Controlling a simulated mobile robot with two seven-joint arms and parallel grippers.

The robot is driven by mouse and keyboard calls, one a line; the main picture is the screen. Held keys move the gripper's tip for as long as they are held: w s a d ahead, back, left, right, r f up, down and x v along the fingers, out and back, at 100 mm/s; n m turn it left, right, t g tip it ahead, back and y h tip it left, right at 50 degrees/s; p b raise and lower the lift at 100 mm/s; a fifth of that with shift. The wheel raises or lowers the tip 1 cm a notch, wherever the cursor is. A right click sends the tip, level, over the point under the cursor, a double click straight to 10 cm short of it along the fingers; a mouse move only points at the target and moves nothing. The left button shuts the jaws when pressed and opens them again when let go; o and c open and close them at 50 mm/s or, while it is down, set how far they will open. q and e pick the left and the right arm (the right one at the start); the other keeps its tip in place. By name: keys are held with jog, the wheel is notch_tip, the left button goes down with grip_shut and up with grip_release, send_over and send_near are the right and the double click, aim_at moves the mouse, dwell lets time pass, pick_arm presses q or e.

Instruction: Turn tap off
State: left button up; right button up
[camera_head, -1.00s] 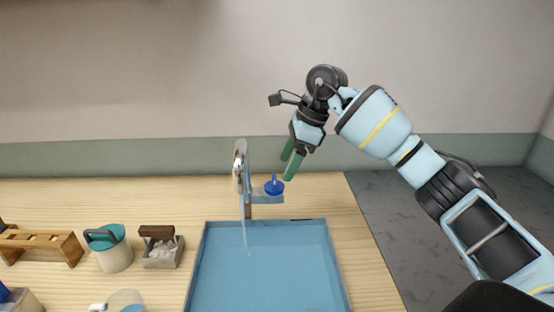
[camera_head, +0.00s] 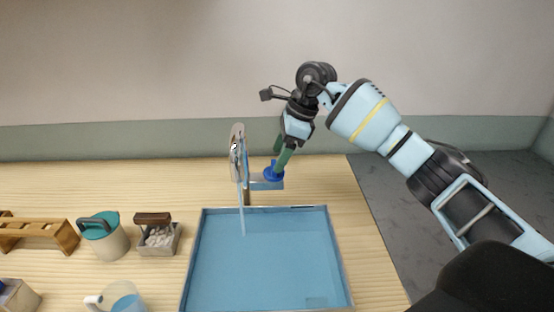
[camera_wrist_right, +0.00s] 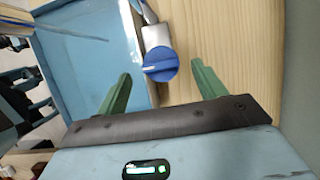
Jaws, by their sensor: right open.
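The tap (camera_head: 240,165) stands at the back edge of the blue sink tray (camera_head: 198,262), with a pale stream of water falling from its spout. Its blue knob (camera_head: 270,175) sits on an arm at the tap's right side. My right gripper (camera_head: 280,146) is at the knob, its green fingers pointing down. In the right wrist view the knob (camera_wrist_right: 160,64) lies ahead of and between the open fingers (camera_wrist_right: 160,84), with a gap on each side. Whether a finger touches it I cannot tell. My left gripper is not in view.
On the wooden table at left are a wooden rack (camera_head: 38,234), a teal-lidded jar (camera_head: 108,240), a small box of pale pieces (camera_head: 158,238) and a jug (camera_head: 122,300). The table right of the tap is clear. The wall stands behind.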

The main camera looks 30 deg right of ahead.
jog(key=shift+x, duration=1.35)
jog(key=shift+c, duration=0.3)
jog(key=c, duration=0.9)
